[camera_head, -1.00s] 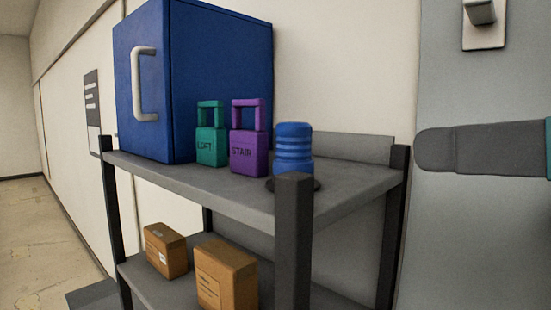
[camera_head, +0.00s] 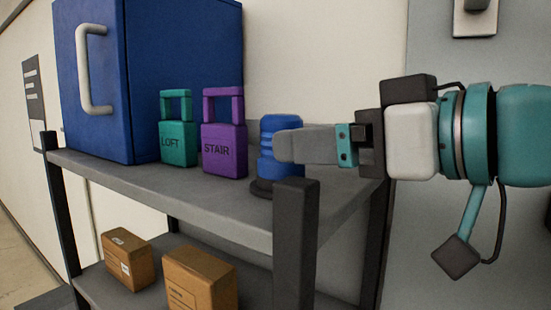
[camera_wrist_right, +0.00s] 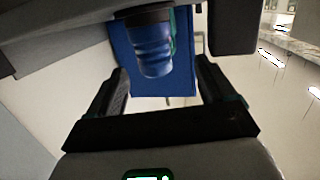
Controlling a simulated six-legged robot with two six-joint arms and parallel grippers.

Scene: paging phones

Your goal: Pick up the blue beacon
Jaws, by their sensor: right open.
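The blue beacon (camera_head: 267,168) stands upright on a dark round base on the top shelf (camera_head: 130,182), to the right of the purple STAIR handset. My right gripper (camera_head: 290,146) comes in from the right, and its finger overlaps the beacon's right side in the head view. In the right wrist view the beacon (camera_wrist_right: 153,50) appears upside down, between and ahead of the open jaws (camera_wrist_right: 163,72). I cannot tell whether a finger touches it. My left gripper is not in view.
A purple STAIR handset (camera_head: 225,150) and a teal LOFT handset (camera_head: 178,145) stand left of the beacon. A blue cabinet (camera_head: 185,60) is behind them. A dark shelf post (camera_head: 295,235) rises in front. Brown boxes (camera_head: 200,278) sit on the lower shelf.

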